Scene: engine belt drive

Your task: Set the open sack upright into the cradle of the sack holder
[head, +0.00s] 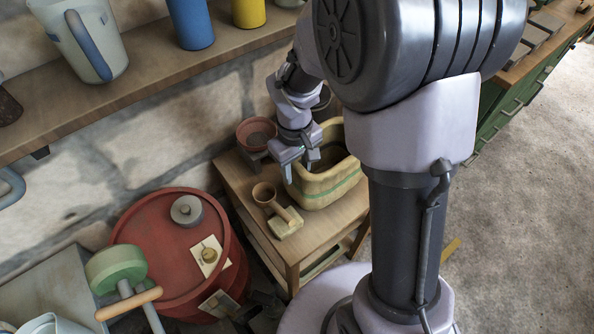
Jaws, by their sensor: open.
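The open sack (333,190) is tan with a green stripe, and its mouth faces up. It stands upright on a small wooden table (269,248) in the head view. My gripper (301,170) is open and points down at the sack's left rim. One finger shows on the outer left side and the other over the mouth. I cannot tell whether either touches the cloth. I cannot make out the cradle of the sack holder in this view.
A terracotta pot (257,131) stands left of the sack. A red drum (170,240) stands left of the table. Open floor (525,200) lies to the right.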

